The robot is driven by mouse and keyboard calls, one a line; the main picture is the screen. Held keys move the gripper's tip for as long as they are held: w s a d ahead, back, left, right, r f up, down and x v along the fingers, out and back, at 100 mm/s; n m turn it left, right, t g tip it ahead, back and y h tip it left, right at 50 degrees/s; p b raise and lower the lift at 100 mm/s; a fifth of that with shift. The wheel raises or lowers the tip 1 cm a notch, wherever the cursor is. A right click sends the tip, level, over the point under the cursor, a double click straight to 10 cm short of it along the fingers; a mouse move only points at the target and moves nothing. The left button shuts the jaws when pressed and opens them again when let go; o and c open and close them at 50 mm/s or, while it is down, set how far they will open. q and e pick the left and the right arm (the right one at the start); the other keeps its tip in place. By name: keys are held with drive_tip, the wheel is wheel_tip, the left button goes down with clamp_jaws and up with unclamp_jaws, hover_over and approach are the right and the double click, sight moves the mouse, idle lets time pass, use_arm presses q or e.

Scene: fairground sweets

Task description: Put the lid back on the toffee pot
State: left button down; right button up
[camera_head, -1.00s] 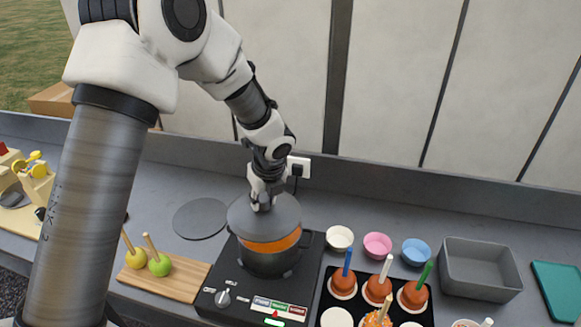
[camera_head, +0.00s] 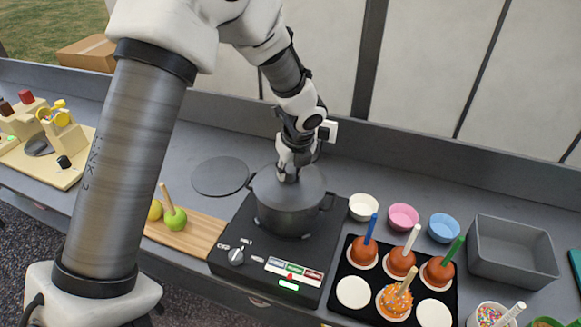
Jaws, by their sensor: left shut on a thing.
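The toffee pot (camera_head: 287,219) is a dark grey pot with two side handles on a black hot plate (camera_head: 238,263). The round grey lid (camera_head: 310,190) covers the pot's mouth, and no toffee shows. The lid looks level and down on the rim. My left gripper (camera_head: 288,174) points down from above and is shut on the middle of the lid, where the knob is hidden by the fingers. My right gripper is not in view.
A flat dark round mat (camera_head: 220,176) lies behind the hot plate to the left. A wooden board (camera_head: 185,234) with apples is at left. White (camera_head: 363,207), pink (camera_head: 403,217) and blue (camera_head: 444,228) bowls, a black tray (camera_head: 341,264) of toffee apples and a grey bin (camera_head: 515,247) stand at right.

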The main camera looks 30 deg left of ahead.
use_arm(q)
drive_tip(key=shift+s, duration=0.1)
drive_tip(key=shift+w+f, duration=0.1)
drive_tip(key=shift+w, duration=0.2)
drive_tip(key=shift+s+r+p, duration=0.2)
drive_tip(key=shift+s+p, duration=0.05)
drive_tip(key=shift+p, duration=0.1)
drive_tip(key=shift+w+f+p, duration=0.15)
drive_tip(key=shift+f+p, duration=0.15)
drive_tip(key=shift+p, duration=0.45)
idle(1.5)
drive_tip(key=shift+c, duration=1.3)
unclamp_jaws()
drive_tip(key=shift+r, duration=0.15)
